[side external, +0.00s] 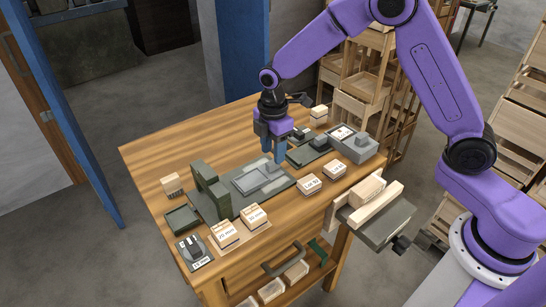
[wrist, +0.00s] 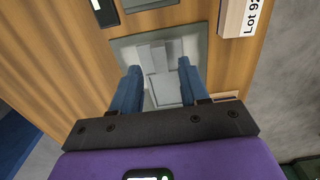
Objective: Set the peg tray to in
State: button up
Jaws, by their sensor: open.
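The light grey piece that I take for the peg tray (side external: 250,181) lies flat on the dark grey-green base plate of a green press-like frame (side external: 211,188). A raised block (wrist: 155,60) stands on it, on the side away from the frame. My gripper (side external: 271,158) points down over that end of the base plate. In the wrist view my gripper (wrist: 158,84) is open, with one blue finger on either side of the light grey piece and its block. Nothing is held. I cannot tell whether the fingertips touch anything. The fingers hide part of the block in the side view.
Labelled blocks (side external: 310,183) stand near the front edge, one also at the upper right of the wrist view (wrist: 236,17). Dark grey fixtures (side external: 355,146) stand to the right. A small green tray (side external: 182,219) and a grey switch box (side external: 193,252) are at the left. Bare wood lies behind.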

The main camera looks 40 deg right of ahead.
jog(key=shift+f, duration=1.6)
grip_shut()
jog(key=a, duration=1.1)
jog(key=shift+a, duration=0.3)
grip_release()
jog(key=shift+a, duration=0.1)
